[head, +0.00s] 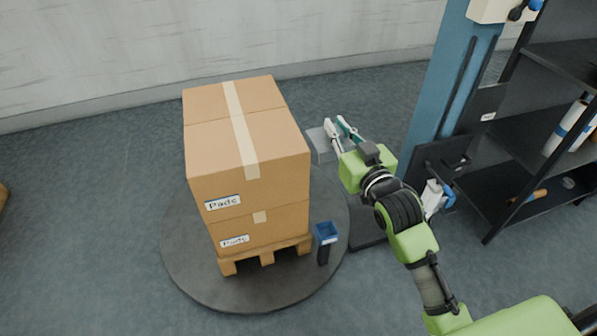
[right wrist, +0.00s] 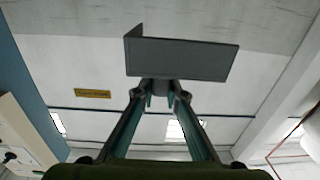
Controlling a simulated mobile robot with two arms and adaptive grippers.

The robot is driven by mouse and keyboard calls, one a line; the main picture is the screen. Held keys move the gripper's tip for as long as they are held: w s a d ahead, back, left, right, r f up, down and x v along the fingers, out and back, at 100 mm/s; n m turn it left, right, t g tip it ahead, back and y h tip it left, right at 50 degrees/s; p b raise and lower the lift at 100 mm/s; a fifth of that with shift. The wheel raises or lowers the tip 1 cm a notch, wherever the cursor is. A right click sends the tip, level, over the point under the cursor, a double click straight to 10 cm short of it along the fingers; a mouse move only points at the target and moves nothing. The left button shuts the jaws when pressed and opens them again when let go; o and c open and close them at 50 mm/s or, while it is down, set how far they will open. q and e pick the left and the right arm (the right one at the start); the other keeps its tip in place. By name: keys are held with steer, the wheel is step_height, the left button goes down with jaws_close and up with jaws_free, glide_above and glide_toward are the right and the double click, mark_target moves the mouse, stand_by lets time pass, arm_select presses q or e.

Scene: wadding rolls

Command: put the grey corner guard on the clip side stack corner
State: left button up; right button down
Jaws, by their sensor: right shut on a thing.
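The grey corner guard (head: 321,146) is an L-shaped piece beside the right face of the carton stack (head: 250,185), near its far end; I cannot tell whether it touches the cartons. My right gripper (head: 335,123) is shut on it. In the right wrist view the guard (right wrist: 190,60) sits across the fingertips (right wrist: 160,92), one flange folded at the left. The stack is brown cartons with tape and "Pads" labels on a wooden pallet (head: 268,257). A blue clip-like part on a dark post (head: 325,233) stands by its front right corner. My left gripper is not in view.
The pallet stands on a round dark turntable (head: 185,265). A blue column (head: 440,80) rises right of the stack, behind my right arm. A dark shelf rack (head: 535,125) with rolls stands at the far right.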

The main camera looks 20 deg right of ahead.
steer(key=w+d+f+b, duration=0.4)
steer(key=w+d+b, duration=0.2)
steer(key=w+b, duration=0.15)
steer(key=b, duration=0.4)
glide_above(303, 147)
steer(key=shift+m+h, duration=0.3)
steer(key=f, duration=0.5)
steer(key=s+f, duration=0.1)
steer(key=f, duration=0.2)
steer(key=shift+d, duration=0.4)
steer(key=shift+w+a+f, duration=0.2)
steer(key=shift+w+f, duration=0.05)
steer(key=shift+f, duration=0.05)
steer(key=shift+w+a+f, duration=0.1)
steer(key=shift+f, duration=0.15)
step_height(303, 147, down, 2)
steer(key=shift+a+f+b, duration=0.1)
steer(key=shift+f+b, duration=0.15)
steer(key=shift+b, duration=0.35)
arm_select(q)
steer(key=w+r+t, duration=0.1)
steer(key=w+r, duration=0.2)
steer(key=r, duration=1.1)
arm_select(e)
steer(key=shift+f, duration=0.35)
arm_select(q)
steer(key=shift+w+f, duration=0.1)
arm_select(e)
steer(key=shift+f, duration=0.1)
